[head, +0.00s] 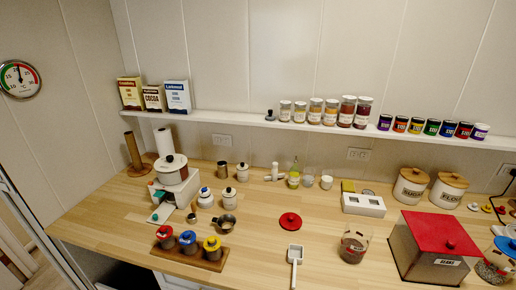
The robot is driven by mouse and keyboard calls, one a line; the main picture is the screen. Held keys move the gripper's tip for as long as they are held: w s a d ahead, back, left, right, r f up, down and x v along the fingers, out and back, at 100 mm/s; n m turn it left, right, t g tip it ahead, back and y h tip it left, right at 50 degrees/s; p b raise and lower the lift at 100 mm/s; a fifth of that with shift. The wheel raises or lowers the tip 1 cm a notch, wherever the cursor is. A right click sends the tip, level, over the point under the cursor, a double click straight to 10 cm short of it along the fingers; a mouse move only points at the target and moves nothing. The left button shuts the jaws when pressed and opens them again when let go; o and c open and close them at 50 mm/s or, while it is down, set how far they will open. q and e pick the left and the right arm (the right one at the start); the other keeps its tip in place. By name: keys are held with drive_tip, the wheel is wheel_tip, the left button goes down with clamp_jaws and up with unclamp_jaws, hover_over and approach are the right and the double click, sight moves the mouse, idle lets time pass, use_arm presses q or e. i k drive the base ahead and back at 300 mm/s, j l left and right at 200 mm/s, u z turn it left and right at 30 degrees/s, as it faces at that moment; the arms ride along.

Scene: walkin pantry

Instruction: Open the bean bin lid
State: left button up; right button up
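A large box-shaped bin (408,253) stands at the right front of the counter in the head view. Its flat red lid (437,231) with a small red knob is down on top. A white label (447,262) is on its front, but the print is too small to read surely, so I cannot confirm that it is the bean bin. Neither of my grippers is in view.
A glass jar (353,246) with dark contents stands left of the bin; a blue-lidded jar (496,262) stands close at its right. A white scoop (295,258) and a round red lid (290,221) lie on the counter. Sugar canister (411,188) stands behind.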

sight(432, 233)
drive_tip(key=k+l+z, duration=0.1)
drive_tip(key=z, duration=1.45)
drive_tip(key=i+j+u, duration=0.15)
drive_tip(key=u, duration=0.2)
